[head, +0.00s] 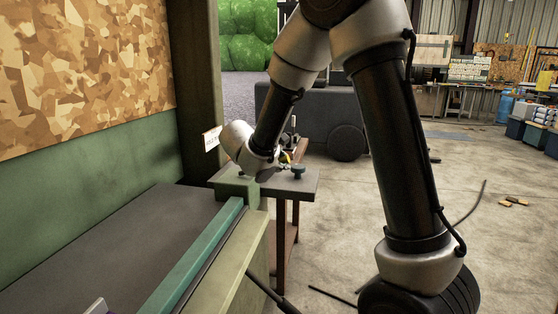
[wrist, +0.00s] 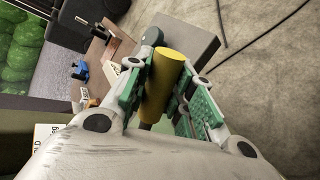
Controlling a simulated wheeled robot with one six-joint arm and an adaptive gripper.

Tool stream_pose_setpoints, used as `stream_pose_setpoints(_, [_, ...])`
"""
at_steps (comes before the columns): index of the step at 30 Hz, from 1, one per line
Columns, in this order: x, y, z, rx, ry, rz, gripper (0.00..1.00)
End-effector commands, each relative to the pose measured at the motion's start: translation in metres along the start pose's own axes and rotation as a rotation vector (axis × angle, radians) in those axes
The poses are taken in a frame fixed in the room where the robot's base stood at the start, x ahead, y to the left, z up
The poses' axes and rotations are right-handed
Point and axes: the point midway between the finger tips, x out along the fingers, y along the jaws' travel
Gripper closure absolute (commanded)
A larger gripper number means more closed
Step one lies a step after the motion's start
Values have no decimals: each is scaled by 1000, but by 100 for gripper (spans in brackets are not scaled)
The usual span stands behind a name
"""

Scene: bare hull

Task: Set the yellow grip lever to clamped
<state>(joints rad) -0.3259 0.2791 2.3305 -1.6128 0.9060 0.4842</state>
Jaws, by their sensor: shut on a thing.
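The yellow grip lever (wrist: 164,80) stands between the green-padded fingers of my gripper (wrist: 160,84) in the wrist view. The fingers are closed on its two sides, and its round top sticks out between them. Its lower end and pivot are hidden behind the fingers and wrist. In the head view only a small bit of yellow (head: 285,157) shows by my gripper, above a grey plate (head: 308,183) at the end of the green bench. I cannot read the lever's setting from these views.
A dark teal knob (head: 298,170) stands on the plate. A small white sign (head: 212,138) is fixed left of my wrist. A green rail (head: 195,262) runs along the bench. A brown stand (head: 285,225) is beyond the plate. Open concrete floor (head: 335,215) lies to the right.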

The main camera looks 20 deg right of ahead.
Motion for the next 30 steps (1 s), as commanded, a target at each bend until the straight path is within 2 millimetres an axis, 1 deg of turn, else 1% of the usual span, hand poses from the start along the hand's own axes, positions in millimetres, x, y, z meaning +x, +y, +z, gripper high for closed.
stream_pose_setpoints(11, [0, -1, 0, 1, 1, -2, 100])
stream_pose_setpoints(12, [1, -1, 0, 1, 1, -2, 71])
stream_pose_setpoints(15, [0, -1, 0, 1, 1, -1, 54])
stream_pose_setpoints(25, [-1, 0, 0, 1, 1, 0, 54])
stream_pose_setpoints(28, [-10, 0, 0, 2, 2, 3, 54])
stream_pose_setpoints(30, [-22, 0, -1, 1, 4, 4, 54])
